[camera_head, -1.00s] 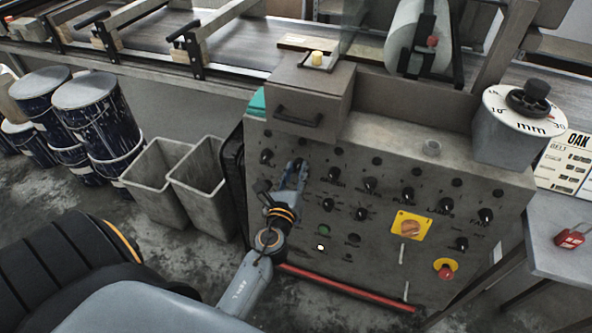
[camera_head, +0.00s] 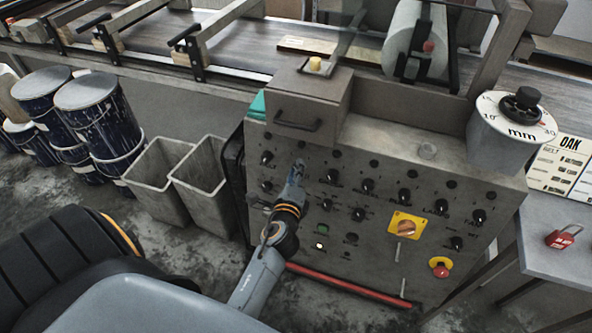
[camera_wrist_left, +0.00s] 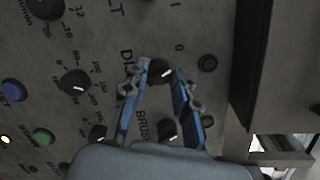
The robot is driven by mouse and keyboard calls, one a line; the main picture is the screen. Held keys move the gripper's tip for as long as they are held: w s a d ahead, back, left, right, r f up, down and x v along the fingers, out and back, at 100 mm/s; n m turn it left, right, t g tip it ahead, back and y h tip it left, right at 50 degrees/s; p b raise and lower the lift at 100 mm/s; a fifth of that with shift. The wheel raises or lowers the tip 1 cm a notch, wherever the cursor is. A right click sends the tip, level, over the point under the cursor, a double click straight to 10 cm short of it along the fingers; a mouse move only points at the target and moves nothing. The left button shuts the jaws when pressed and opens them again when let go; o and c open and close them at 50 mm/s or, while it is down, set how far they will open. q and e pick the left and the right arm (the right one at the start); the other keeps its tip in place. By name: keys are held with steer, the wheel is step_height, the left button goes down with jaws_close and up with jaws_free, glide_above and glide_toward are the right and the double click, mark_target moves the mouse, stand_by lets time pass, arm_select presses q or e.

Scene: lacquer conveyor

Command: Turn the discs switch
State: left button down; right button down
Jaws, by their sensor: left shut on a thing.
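The discs switch (camera_wrist_left: 160,71) is a round black knob with a white pointer mark, on the grey control panel (camera_head: 385,265). In the left wrist view it sits between the tips of my left gripper's two blue fingers, beside a partly covered label starting "DI". My left gripper (camera_wrist_left: 159,72) is shut on this knob. In the head view my left gripper (camera_head: 298,165) is against the panel's upper left part and hides the knob. My right gripper is in neither view.
Other black knobs (camera_head: 367,186) surround the spot closely. A yellow-plated orange switch (camera_head: 406,227) and a red emergency button (camera_head: 440,267) are farther right. A drawer box (camera_head: 307,100) juts out above. Two grey bins (camera_head: 160,180) stand left of the panel.

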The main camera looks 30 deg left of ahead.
arm_select(q)
steer(key=shift+r+n, duration=0.1)
steer(key=shift+n, duration=0.2)
stand_by(0.4)
steer(key=c, duration=1)
jaws_free()
steer(key=shift+c, duration=0.2)
